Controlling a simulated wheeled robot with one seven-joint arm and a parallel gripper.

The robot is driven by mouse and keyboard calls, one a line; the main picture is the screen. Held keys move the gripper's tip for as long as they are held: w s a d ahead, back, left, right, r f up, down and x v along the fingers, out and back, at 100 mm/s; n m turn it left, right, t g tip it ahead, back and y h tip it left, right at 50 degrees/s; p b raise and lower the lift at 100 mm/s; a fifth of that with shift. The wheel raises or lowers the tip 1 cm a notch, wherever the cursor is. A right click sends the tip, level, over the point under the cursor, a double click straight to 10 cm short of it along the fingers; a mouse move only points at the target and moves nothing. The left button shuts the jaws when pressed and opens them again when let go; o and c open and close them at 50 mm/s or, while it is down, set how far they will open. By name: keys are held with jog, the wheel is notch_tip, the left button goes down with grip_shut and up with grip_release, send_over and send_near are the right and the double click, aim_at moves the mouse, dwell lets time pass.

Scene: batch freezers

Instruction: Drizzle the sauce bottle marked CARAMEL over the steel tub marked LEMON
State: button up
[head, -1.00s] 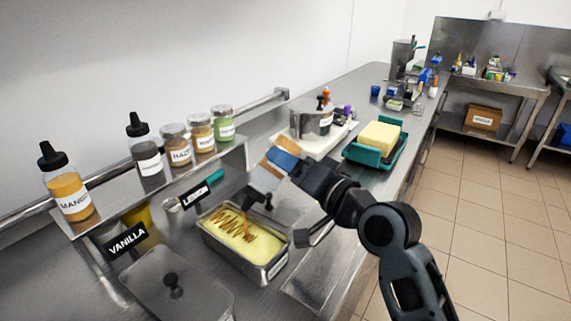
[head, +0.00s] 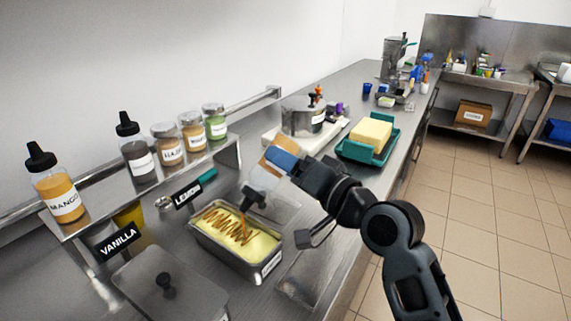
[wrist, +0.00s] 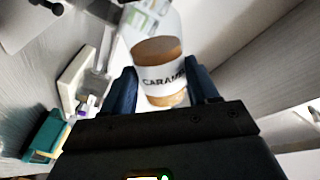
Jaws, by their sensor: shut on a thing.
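The sauce bottle marked CARAMEL (wrist: 160,75) is between the fingers of my gripper (wrist: 163,88) in the wrist view. In the head view my gripper (head: 285,160) is shut on the bottle (head: 268,178) and holds it tilted, dark nozzle down. The nozzle is above the steel tub (head: 272,262), behind which stands the LEMON sign (head: 188,193). A thin brown stream runs from the nozzle toward the tub. Brown zigzag lines lie on the pale yellow filling. The label on the tub's front is too small to read.
Sauce bottles, including MANGO (head: 62,205), and several jars stand on the raised shelf behind. A lidded tub (head: 170,290) by the VANILLA sign (head: 118,240) is at the front left. A teal tray (head: 345,150) with a yellow block stands further back on the counter.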

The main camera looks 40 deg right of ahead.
jog(key=shift+s+d+b, duration=0.15)
jog(key=shift+s+d, duration=0.1)
jog(key=shift+s, duration=0.6)
jog(key=shift+s+d+b, duration=0.15)
jog(key=shift+s+d, duration=0.05)
jog(key=shift+s, duration=0.6)
jog(key=shift+r+p, duration=0.15)
jog(key=shift+p, duration=0.2)
jog(key=shift+m+p, duration=1.5)
jog(key=shift+m, duration=0.4)
jog(key=shift+r+m, duration=0.6)
jog(key=shift+m, duration=0.6)
jog(key=shift+r+m, duration=0.55)
jog(key=shift+m, duration=0.65)
